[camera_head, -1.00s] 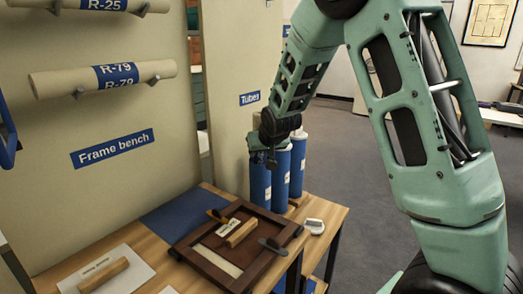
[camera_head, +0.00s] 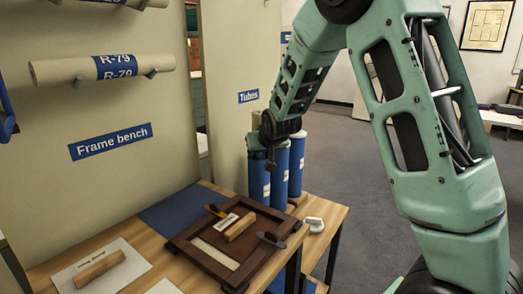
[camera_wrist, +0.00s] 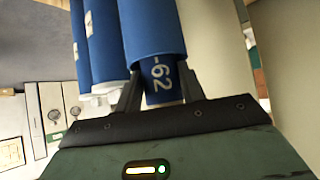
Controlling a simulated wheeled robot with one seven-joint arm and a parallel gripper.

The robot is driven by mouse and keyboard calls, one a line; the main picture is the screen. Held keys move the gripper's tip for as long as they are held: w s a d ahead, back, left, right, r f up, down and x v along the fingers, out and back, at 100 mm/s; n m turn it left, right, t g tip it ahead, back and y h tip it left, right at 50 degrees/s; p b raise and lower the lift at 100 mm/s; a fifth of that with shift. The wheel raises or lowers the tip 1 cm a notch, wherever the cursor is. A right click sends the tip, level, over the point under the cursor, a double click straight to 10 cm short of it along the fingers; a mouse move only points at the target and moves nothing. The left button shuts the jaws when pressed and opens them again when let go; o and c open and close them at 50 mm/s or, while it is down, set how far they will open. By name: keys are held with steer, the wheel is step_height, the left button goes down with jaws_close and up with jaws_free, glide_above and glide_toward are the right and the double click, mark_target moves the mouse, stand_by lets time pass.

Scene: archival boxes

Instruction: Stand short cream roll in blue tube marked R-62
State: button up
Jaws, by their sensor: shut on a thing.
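The roll cannot be made out there, and no tube marking is readable.
Two more blue tubes (camera_head: 281,172) (camera_head: 297,165) stand close on the right. A wooden bench (camera_head: 325,212) holds a dark frame (camera_head: 205,262) with tools. A cream roll marked R-79 (camera_head: 80,70) rests on wall pegs. A "Tubes" sign (camera_head: 248,97) hangs behind.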

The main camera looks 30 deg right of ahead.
mark_target(261, 161)
steer(key=shift+g, duration=0.4)
steer(key=f, duration=0.2)
steer(key=s+f, duration=0.1)
steer(key=f, duration=0.1)
steer(key=shift+s+a, duration=0.1)
steer(key=shift+a, duration=0.2)
steer(key=o, duration=1.1)
steer(key=shift+a, duration=0.2)
steer(key=shift+c, duration=0.2)
steer(key=shift+s+d+r, duration=0.1)
steer(key=shift+s+r, duration=0.15)
steer(key=shift+r, duration=0.35)
steer(key=shift+o, duration=0.3)
steer(key=w+r+p+v, duration=0.1)
steer(key=p+v, duration=0.9)
steer(key=v, duration=0.6)
steer(key=shift+d+r+t, duration=0.3)
steer(key=shift+r+t, duration=0.1)
steer(key=shift+r, duration=0.15)
steer(key=shift+s+a+r+p, duration=0.1)
steer(key=shift+s+r+p, duration=0.25)
steer(key=shift+s+p, duration=0.2)
